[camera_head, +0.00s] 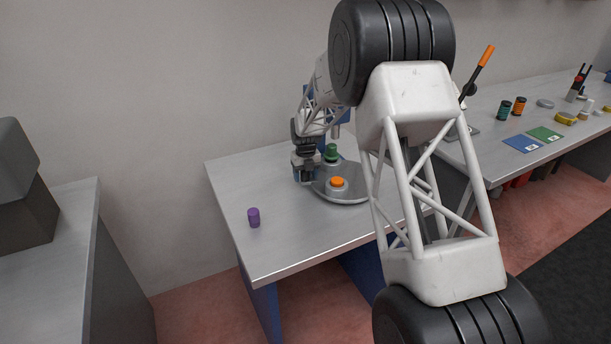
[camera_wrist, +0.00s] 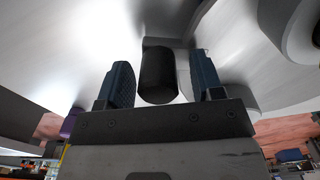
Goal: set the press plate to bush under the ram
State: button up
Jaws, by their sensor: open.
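The press plate (camera_head: 345,194) is a grey rounded plate on the metal table, with a green piece (camera_head: 331,152) and an orange piece (camera_head: 338,183) on it. My gripper (camera_head: 304,174) is low at the plate's left edge, pointing down. In the wrist view its two blue fingers (camera_wrist: 160,78) are apart, with a dark cylinder (camera_wrist: 158,72), perhaps a knob of the plate, between them. Gaps show on both sides of the cylinder. The blue press (camera_head: 345,116) stands behind the plate, with a grey ram (camera_head: 335,131) above it, partly hidden by my arm.
A purple cylinder (camera_head: 254,217) stands alone at the table's front left; the table around it is clear. My arm covers the table's right part. A bench (camera_head: 500,143) at the right holds small cans, blue and green mats and yellow rings. A grey bench (camera_head: 45,265) is at the left.

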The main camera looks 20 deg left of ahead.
jog(key=shift+r, duration=3.8)
jog(key=shift+s, duration=0.2)
jog(key=c, duration=0.7)
jog(key=shift+s+a+r+n+h, duration=0.15)
jog(key=shift+s+n+h, duration=0.15)
jog(key=shift+s+n, duration=0.35)
grip_shut()
jog(key=s+a+r+n+t+h, duration=0.1)
jog(key=s+a+n+t+h, duration=0.1)
jog(key=s+n+t, duration=0.4)
jog(key=shift+s+a+r+n+h, duration=0.25)
jog(key=shift+s+n+h, duration=0.35)
jog(key=shift+s+n, duration=2.25)
jog(key=shift+w, duration=0.25)
